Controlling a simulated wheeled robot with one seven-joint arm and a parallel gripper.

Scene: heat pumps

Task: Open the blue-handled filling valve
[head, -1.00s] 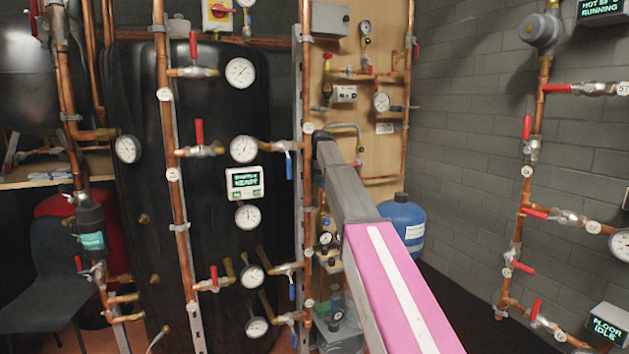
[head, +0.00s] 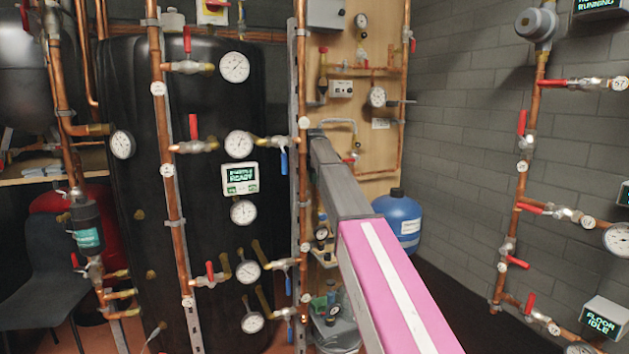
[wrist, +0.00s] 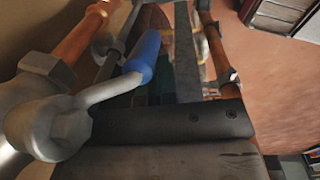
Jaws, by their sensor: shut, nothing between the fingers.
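In the wrist view a blue handle (wrist: 145,55) on a grey metal lever reaches up from a valve body (wrist: 60,120) at the left. My gripper (wrist: 152,20) is shut and empty. The blue handle overlaps its left side in the picture; I cannot tell whether they touch. In the head view my arm stretches away to the wooden board, and my gripper is hidden past its far end. Several blue handles hang on valves left of my arm, one at upper middle (head: 284,161) and one lower (head: 289,285). The pictures do not label the filling valve.
A copper riser (head: 304,200) stands just left of my arm's far end. A blue tank (head: 398,222) is right of my arm. A black tank (head: 120,220) with gauges fills the left. Red-handled valves (head: 522,122) line the right pipe. Dark floor lies lower right.

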